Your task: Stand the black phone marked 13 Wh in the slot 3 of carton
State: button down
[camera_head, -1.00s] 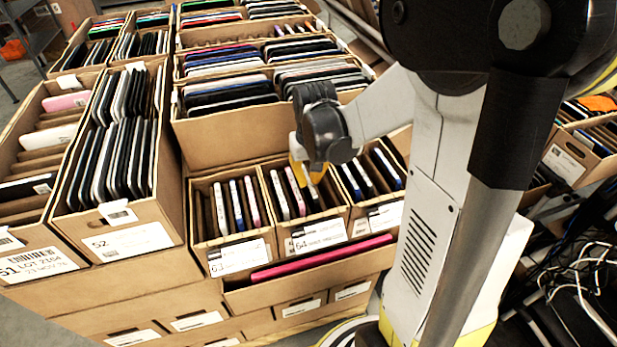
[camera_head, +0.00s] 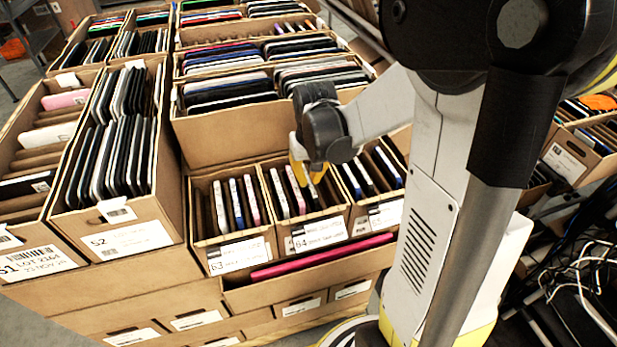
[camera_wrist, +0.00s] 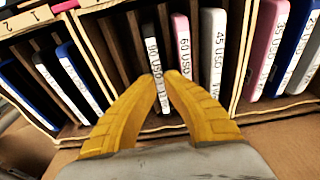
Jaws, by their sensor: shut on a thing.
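A black phone (camera_wrist: 151,50) with a white label strip stands in the middle carton of the wrist view. Its label seems to start with "90 USD"; a 13 Wh mark is not readable. My gripper (camera_wrist: 164,82) has its yellow fingertips shut on this phone. In the head view my gripper (camera_head: 312,178) is low over the carton tagged 64 (camera_head: 318,236), and hides most of the phone. In the wrist view, that carton has dark, empty-looking slots (camera_wrist: 118,50) left of the phone. I cannot read slot numbers.
A long magenta item (camera_head: 322,257) lies in front. A taller carton wall (camera_head: 225,140) rises behind.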

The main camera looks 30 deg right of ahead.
jog(key=c, duration=1.5)
grip_release()
jog(key=shift+c, duration=0.2)
notch_tip(320, 180, up, 21)
jog(key=s+p, duration=0.1)
jog(key=p, duration=0.6)
jog(key=shift+s+a+p, duration=0.25)
jog(key=shift+s+p, duration=0.15)
